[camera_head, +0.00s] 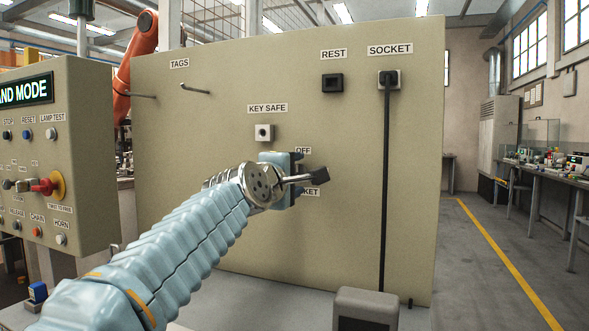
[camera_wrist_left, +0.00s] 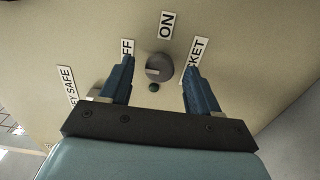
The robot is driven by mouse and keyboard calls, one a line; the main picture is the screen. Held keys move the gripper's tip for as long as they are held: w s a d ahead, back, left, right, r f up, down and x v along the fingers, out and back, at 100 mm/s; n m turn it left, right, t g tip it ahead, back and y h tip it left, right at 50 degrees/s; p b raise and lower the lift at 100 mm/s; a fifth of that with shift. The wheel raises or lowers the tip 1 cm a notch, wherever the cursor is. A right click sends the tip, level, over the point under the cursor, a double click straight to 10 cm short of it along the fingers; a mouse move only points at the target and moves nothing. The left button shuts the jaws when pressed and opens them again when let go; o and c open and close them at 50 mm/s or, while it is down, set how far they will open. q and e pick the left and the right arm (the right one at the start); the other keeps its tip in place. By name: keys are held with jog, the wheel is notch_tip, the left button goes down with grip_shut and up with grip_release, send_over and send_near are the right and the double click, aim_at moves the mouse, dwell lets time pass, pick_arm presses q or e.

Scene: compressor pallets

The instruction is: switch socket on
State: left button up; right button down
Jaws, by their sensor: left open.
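The socket switch is a grey round knob (camera_wrist_left: 159,67) on the beige panel, with a pale line on its face that points toward the partly covered OFF label (camera_wrist_left: 127,48). The ON label (camera_wrist_left: 166,25) and the partly covered SOCKET label (camera_wrist_left: 194,55) are around it. A small dark green lamp (camera_wrist_left: 153,88) sits beside the knob. My left gripper (camera_wrist_left: 159,64) is open, with one finger on each side of the knob and visible gaps. In the head view my left gripper (camera_head: 297,178) is at the panel and hides the knob. My right gripper is out of view.
The panel (camera_head: 345,150) carries a key safe lock (camera_head: 264,132), a REST holder (camera_head: 332,83) and a SOCKET outlet (camera_head: 388,79) with a plugged black cable. A control box (camera_head: 60,150) stands left. A grey box (camera_head: 365,310) is below. The floor at right is clear.

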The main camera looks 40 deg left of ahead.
pick_arm(q)
jog(key=shift+w, duration=0.2)
jog(key=shift+c, duration=0.2)
jog(key=c, duration=1)
